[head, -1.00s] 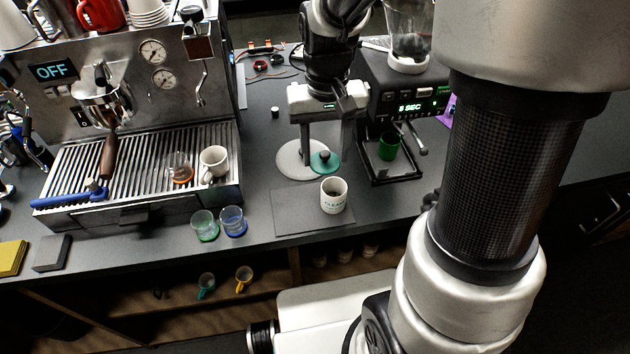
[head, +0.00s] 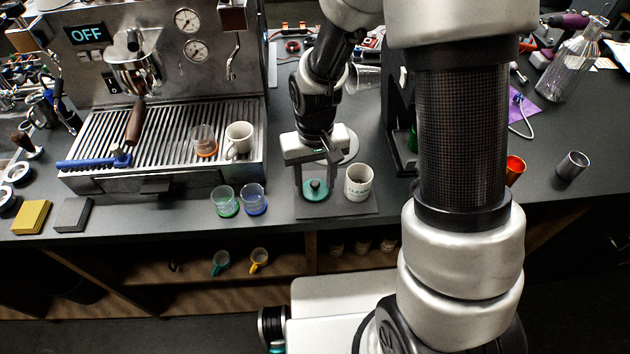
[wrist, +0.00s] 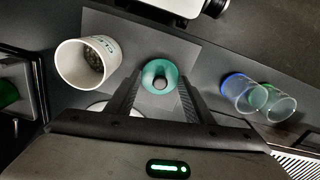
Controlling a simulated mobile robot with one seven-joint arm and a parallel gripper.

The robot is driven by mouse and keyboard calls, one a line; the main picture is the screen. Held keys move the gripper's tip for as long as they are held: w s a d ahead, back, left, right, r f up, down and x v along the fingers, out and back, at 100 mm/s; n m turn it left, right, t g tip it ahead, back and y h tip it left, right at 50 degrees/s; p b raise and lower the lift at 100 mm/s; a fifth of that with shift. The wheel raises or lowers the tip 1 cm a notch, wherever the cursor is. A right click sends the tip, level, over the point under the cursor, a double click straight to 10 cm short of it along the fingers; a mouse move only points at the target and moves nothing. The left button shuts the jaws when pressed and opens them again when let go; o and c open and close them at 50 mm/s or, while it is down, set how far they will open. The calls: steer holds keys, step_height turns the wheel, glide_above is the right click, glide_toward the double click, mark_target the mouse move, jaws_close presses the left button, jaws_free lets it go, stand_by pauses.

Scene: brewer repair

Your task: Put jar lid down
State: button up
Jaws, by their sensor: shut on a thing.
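The jar lid (head: 316,194) is a small teal disc with a dark knob. It is over the left part of the dark grey mat (head: 335,210), left of the white jar. My gripper (head: 316,184) points down and is shut on the lid's knob. In the wrist view the lid (wrist: 158,88) shows between my fingertips (wrist: 160,80). I cannot tell whether the lid touches the mat. The white jar (head: 358,185) with lettering stands upright and open on the mat's right part. Dark contents show inside the jar in the wrist view (wrist: 68,66).
Two clear cups with green (head: 224,203) and blue (head: 253,202) bases stand left of the mat. The espresso machine's drip tray (head: 100,150) holds a white cup (head: 239,138). The grinder (head: 400,125) is behind, partly hidden by my arm. The counter's front edge is close to the mat.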

steer(key=shift+f, duration=0.3)
steer(key=shift+f, duration=0.1)
steer(key=shift+f, duration=0.2)
steer(key=o, duration=1)
steer(key=shift+r, duration=0.15)
